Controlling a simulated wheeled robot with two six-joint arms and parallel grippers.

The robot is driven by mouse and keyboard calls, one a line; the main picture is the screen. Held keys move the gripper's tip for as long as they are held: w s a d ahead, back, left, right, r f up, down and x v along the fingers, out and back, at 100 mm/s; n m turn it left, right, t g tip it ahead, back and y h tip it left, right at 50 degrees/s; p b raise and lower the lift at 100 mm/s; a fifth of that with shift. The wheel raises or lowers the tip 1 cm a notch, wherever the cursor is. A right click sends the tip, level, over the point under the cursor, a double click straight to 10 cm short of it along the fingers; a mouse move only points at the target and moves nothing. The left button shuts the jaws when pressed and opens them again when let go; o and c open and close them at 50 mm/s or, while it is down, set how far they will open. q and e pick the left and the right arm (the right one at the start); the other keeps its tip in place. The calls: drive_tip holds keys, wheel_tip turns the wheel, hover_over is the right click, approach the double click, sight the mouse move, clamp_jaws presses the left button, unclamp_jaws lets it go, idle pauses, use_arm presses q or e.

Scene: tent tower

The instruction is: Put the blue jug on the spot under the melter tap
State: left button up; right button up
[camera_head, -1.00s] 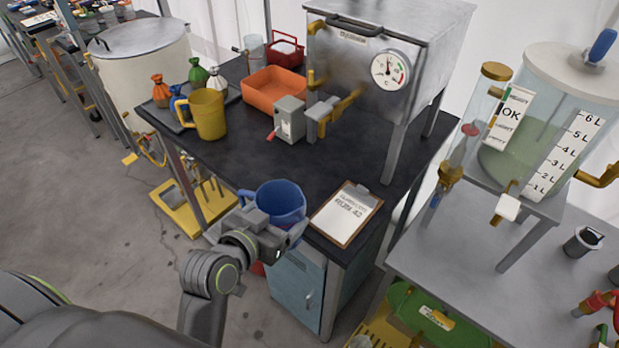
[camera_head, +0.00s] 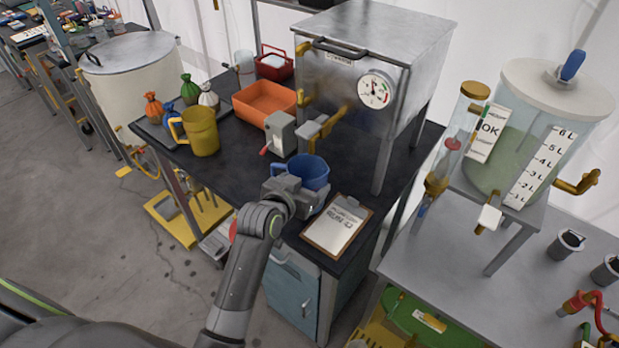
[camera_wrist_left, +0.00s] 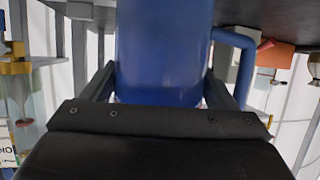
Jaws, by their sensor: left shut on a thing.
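My left gripper (camera_head: 297,190) is shut on the blue jug (camera_head: 311,170), which is upright over the black worktop, in front of the metal melter (camera_head: 345,90). In the left wrist view the jug (camera_wrist_left: 165,50) fills the space between the two fingers (camera_wrist_left: 160,88), its handle at the right. The melter tap (camera_head: 318,127) is a brass fitting on the melter's lower front, a little behind and above the jug. I cannot tell whether the jug touches the worktop. The spot under the tap cannot be made out. My right gripper is not in view.
A grey box with a red lever (camera_head: 280,134) stands left of the tap. A clipboard (camera_head: 337,225) lies at the worktop's front right. A yellow jug (camera_head: 200,131), several small tied bags and an orange tray (camera_head: 264,103) stand at the left and back.

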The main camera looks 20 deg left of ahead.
use_arm(q)
drive_tip(key=x, duration=0.3)
drive_tip(key=shift+r+p, duration=0.2)
drive_tip(key=shift+p, duration=0.2)
drive_tip(key=shift+w+f, duration=0.1)
drive_tip(key=shift+f, duration=0.2)
drive_tip(key=shift+f, duration=0.1)
drive_tip(key=o, duration=1)
drive_tip(key=shift+f, duration=0.1)
drive_tip(key=b+v, duration=0.1)
drive_tip(key=v, duration=1.1)
drive_tip(key=shift+r, duration=0.2)
